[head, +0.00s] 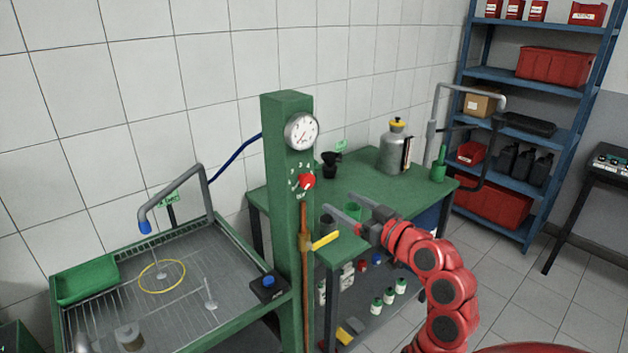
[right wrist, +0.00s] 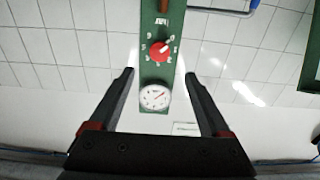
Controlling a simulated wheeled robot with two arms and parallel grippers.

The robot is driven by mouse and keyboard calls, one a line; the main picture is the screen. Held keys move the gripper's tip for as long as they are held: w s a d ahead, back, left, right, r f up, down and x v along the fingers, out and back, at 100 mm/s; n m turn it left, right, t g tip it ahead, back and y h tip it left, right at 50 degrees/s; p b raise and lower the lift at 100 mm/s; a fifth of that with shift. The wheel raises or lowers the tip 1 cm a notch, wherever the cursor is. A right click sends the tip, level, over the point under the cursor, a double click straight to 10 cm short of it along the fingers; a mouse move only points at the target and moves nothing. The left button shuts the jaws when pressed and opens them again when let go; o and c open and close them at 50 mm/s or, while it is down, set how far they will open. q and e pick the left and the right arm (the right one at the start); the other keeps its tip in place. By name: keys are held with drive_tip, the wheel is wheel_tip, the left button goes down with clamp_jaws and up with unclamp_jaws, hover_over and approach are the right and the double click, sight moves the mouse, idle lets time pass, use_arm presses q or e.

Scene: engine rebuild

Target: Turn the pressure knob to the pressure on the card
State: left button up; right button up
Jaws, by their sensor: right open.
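The red pressure knob (head: 307,181) sits on the face of a green post (head: 287,220), with white marks around it. A round white gauge (head: 301,132) is above it. My right gripper (head: 342,205) is open and empty, to the right of and slightly below the knob in the head view, apart from it. In the right wrist view the picture is inverted: the knob (right wrist: 159,52) and gauge (right wrist: 155,97) appear between the spread fingers (right wrist: 159,75), farther off. The gauge's reading is too small to tell. I cannot make out a pressure card. My left gripper is not in view.
A yellow-handled valve (head: 325,240) on a copper pipe sticks out below the knob. A green bench (head: 375,185) with a grey canister (head: 395,152) stands behind my right arm. A wash tray with a wire rack (head: 215,255) is left of the post. Blue shelves (head: 535,82) stand at the right.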

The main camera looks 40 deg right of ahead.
sight(309, 183)
drive_tip(key=w+p, duration=0.1)
drive_tip(key=w, duration=0.2)
drive_tip(key=w+p, duration=0.1)
drive_tip(key=w, duration=0.2)
drive_tip(key=w+p, duration=0.1)
drive_tip(key=w, duration=0.3)
drive_tip(key=shift+w+a+r, duration=0.1)
drive_tip(key=shift+a+r, duration=0.05)
drive_tip(key=shift+a, duration=0.25)
drive_tip(key=shift+w, duration=0.45)
clamp_jaws()
